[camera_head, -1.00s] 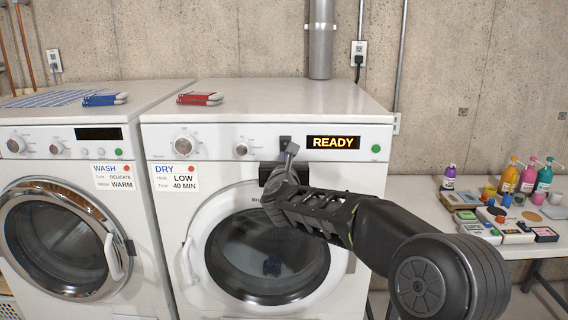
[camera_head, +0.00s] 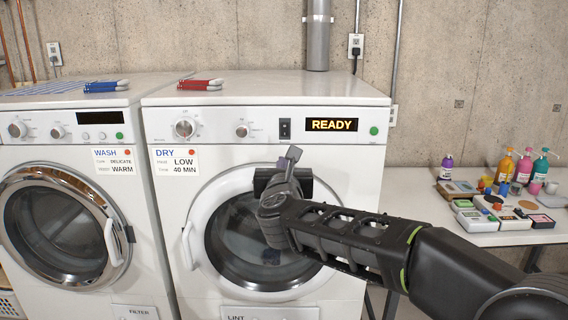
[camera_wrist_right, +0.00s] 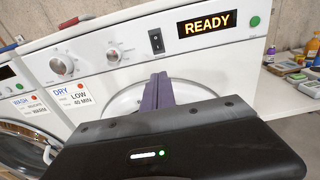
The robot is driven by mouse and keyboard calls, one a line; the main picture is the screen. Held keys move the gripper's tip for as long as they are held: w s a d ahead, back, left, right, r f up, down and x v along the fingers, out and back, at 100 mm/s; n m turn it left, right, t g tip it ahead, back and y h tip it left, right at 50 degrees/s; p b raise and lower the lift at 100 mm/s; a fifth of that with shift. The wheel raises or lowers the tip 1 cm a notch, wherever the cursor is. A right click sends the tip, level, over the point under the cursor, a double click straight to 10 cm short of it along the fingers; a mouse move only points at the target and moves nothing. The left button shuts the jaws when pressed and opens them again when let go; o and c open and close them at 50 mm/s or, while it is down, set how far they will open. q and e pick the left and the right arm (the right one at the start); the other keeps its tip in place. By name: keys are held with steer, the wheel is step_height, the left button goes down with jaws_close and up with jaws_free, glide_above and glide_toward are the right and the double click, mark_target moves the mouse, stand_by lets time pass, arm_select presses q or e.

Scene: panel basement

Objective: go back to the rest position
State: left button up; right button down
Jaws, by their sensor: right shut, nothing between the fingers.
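My right gripper (camera_head: 291,157) is in front of the dryer (camera_head: 362,155), below its control panel and over the upper part of its round door. Its fingers are shut with nothing between them and point toward the panel, apart from the black rocker switch (camera_head: 284,128). In the right wrist view the shut fingers (camera_wrist_right: 158,92) stand below the switch (camera_wrist_right: 156,40) and the lit READY display (camera_wrist_right: 207,24). My right arm reaches in from the lower right. My left gripper is not in view.
The washer (camera_head: 135,190) stands left of the dryer. At right a white table (camera_head: 420,215) holds bottles (camera_head: 525,168) and small boxes. A concrete wall is behind. Both machine doors are closed.

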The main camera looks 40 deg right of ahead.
stand_by(0.6)
